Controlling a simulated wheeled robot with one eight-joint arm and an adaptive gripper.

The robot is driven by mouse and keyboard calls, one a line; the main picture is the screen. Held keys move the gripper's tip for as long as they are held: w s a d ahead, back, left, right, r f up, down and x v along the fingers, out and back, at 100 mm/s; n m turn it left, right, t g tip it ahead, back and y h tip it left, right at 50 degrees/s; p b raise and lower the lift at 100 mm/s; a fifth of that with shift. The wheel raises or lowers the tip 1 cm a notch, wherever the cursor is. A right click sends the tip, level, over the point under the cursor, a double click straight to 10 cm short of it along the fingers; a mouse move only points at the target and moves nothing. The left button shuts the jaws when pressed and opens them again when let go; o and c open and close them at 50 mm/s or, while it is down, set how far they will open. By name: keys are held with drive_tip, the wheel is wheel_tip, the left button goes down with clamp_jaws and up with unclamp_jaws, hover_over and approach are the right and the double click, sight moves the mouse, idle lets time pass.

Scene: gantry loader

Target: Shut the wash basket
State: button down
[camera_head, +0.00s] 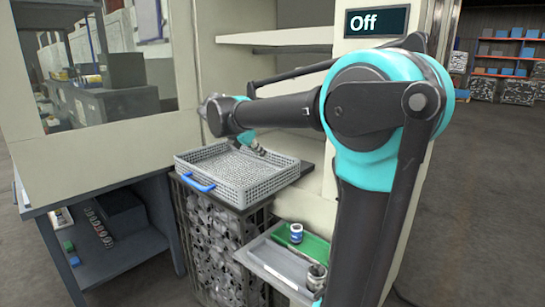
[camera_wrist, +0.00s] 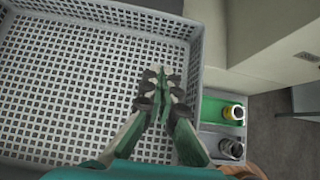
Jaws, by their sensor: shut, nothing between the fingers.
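The wash basket (camera_head: 268,181) is a grey rectangular mesh tray with a blue handle (camera_head: 197,183) on its near left side. It sits on a dark shelf in the opening of the machine. Its top is uncovered, and I see no lid on it. The visible part of its mesh floor looks empty. In the wrist view the basket's right wall (camera_wrist: 191,55) runs close beside my gripper (camera_wrist: 161,76). My gripper (camera_head: 261,151) is shut and empty, over the right side of the basket. I cannot tell whether it touches the basket.
A wire cage full of metal parts (camera_head: 215,245) stands below the basket. At lower right a grey tray (camera_head: 270,262) with a green area holds a white-and-blue cylinder (camera_head: 296,232) and a metallic cylinder (camera_head: 316,277). A sign reads "Off" (camera_head: 377,21). A workbench shelf (camera_head: 115,255) is at left.

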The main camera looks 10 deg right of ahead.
sight(281, 161)
drive_tip(key=x, duration=1)
drive_tip(key=shift+w+d, duration=0.1)
drive_tip(key=shift+d, duration=0.1)
drive_tip(key=shift+w+d+r, duration=0.1)
drive_tip(key=shift+w+d, duration=0.55)
drive_tip(key=shift+d, duration=0.25)
drive_tip(key=shift+w+d, duration=0.35)
drive_tip(key=shift+d, duration=0.1)
